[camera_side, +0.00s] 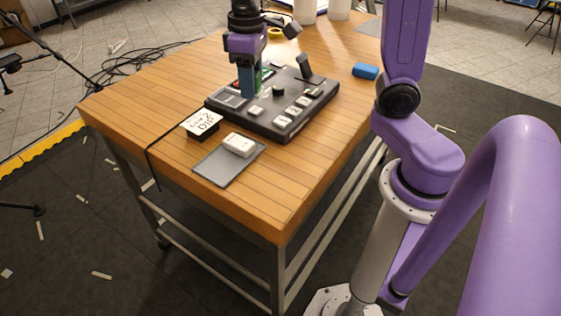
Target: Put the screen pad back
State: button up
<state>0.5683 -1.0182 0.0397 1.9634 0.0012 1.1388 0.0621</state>
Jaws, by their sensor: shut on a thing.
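A dark control console (268,128) lies on the wooden table, with several pale pads, a black knob (278,91) and a flat screen-like panel (232,98) at its left. My gripper (249,92) points down over the console's left rear part, beside that panel. Its fingers are shut on a small piece with a green edge (258,78), mostly hidden by the fingers. I cannot tell whether this piece is the screen pad or whether it touches the console. A white block (238,144) rests on a grey mat (214,168) in front of the console.
A black and white box with lettering (201,124) stands left of the mat. A black upright part (304,66) rises at the console's back right. A blue block (366,71) lies to the right. White cylinders (339,9) stand at the far end. The table's front right is clear.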

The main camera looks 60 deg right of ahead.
jog(key=s+d+f+n, duration=0.1)
jog(key=s+f+n, duration=0.1)
jog(key=s, duration=0.8)
jog(key=s+d+f+n, duration=0.2)
jog(key=s+n, duration=0.1)
jog(key=s, duration=0.8)
send_over(281, 163)
jog(key=f, duration=0.9)
jog(key=shift+s, duration=0.2)
jog(key=shift+w+f, duration=0.1)
jog(key=shift+f, duration=0.05)
jog(key=shift+w+f, duration=0.1)
jog(key=shift+f, duration=1.55)
jog(key=shift+f, duration=0.1)
jog(key=o, duration=1)
